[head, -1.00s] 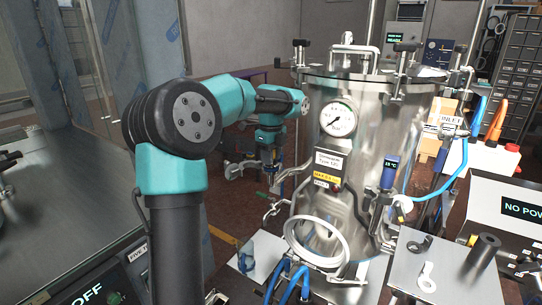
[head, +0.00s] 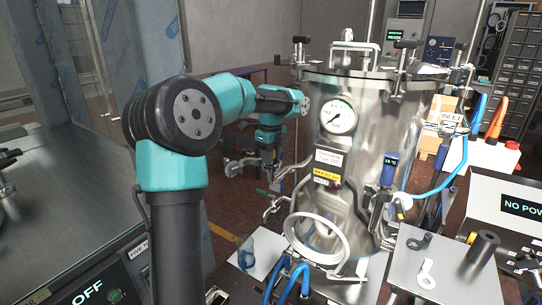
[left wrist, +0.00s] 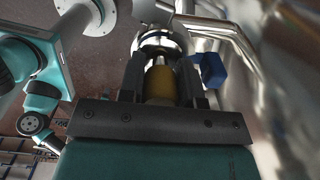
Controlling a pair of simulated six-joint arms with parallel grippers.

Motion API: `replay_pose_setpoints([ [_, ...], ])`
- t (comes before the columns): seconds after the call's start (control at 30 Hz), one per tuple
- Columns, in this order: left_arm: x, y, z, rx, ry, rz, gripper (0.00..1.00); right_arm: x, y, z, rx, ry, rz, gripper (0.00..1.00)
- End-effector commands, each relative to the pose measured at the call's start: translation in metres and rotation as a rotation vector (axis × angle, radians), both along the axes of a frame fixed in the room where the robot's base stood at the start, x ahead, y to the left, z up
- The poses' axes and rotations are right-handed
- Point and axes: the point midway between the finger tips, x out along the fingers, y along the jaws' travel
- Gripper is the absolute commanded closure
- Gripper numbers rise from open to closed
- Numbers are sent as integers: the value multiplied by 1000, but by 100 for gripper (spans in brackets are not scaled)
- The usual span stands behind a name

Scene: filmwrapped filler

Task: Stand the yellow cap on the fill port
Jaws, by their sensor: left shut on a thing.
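My left gripper (head: 268,165) is at the left side of the big steel tank (head: 385,135), small and partly hidden in the head view. In the left wrist view its two dark fingers are shut on the yellow cap (left wrist: 161,84). A round shiny metal fitting (left wrist: 162,42), which looks like the fill port, lies just beyond the cap in line with the fingers. I cannot tell whether the cap touches it. The cap is not clear in the head view. My right gripper is in neither view.
A blue part (left wrist: 211,70) and a bent metal pipe (left wrist: 232,38) are close to the right of the fingers. A grey plate (head: 408,270) with small parts stands at right.

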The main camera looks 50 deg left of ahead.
Motion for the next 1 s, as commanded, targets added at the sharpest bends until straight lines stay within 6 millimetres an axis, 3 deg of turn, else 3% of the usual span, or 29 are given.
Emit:
replay_pose_setpoints([
  [0.17,0,0,-1,0,0,0,96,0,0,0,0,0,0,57],
  [0.2,0,0,-1,0,0,0,66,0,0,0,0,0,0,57],
  [0.5,0,0,-1,0,0,0,39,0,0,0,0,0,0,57],
  [0.8,0,0,1,0,0,0,39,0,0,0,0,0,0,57],
  [1.0,1,0,19,1,-3,0,39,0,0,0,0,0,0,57],
])
